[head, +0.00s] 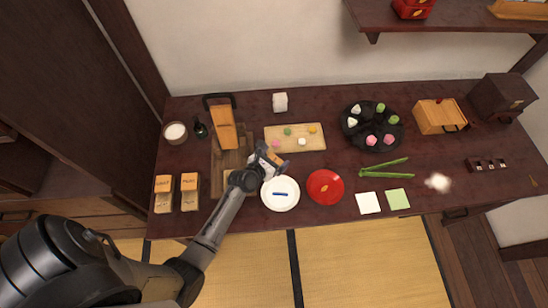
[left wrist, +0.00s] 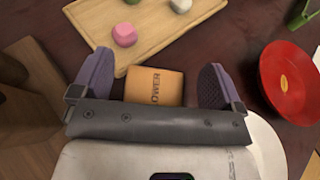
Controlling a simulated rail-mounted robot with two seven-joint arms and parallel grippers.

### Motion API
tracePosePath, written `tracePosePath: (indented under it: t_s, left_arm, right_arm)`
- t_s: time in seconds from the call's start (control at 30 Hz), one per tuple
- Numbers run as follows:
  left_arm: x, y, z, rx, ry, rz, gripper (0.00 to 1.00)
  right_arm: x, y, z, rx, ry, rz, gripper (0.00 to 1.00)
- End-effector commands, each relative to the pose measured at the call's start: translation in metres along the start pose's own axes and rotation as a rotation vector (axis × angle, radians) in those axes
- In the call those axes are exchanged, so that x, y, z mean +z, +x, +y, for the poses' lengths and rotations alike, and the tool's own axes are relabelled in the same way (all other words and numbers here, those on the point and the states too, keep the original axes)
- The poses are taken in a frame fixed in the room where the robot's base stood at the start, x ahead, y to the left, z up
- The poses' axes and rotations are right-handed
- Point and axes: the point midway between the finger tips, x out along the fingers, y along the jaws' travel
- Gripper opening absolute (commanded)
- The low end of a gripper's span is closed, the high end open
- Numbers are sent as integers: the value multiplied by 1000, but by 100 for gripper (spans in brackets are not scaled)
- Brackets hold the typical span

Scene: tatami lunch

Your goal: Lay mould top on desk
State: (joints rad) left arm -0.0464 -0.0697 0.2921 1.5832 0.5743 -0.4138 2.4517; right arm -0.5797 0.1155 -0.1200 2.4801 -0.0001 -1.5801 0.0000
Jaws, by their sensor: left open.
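A small orange block (left wrist: 154,88) with dark lettering that reads "OWER" lies in the left wrist view just off the near edge of the wooden board; it looks like the mould top. My left gripper (head: 272,158) is open, with one purple-grey finger on each side of the block and gaps between. In the head view the gripper mostly covers the block. I cannot tell whether the block rests flat on the desk (head: 330,215). My right gripper is not in view.
The wooden board (head: 296,138) holds several coloured sweets. A white plate (head: 280,203) and a red dish (head: 325,187) stand close by to the right. A wooden stand with an orange panel (head: 224,128) is at the left. Bare desk shows right of the board.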

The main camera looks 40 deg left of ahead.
Motion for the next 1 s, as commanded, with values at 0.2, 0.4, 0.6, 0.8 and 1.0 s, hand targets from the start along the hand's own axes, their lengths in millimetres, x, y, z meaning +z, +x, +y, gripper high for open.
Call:
tracePosePath:
  t_s: [0.2,0.4,0.6,0.8,1.0]
  left_arm:
    - [3,-41,0,2,-1,1,93]
    - [3,-79,0,1,-1,-1,93]
    - [3,-106,0,1,0,-1,93]
    - [2,-119,0,1,0,-2,93]
    - [3,-123,-3,-16,63,8,93]
  right_arm:
    - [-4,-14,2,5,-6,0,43]
    - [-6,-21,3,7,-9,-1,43]
    - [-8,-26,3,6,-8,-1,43]
    - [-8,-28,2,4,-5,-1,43]
    - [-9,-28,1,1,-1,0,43]
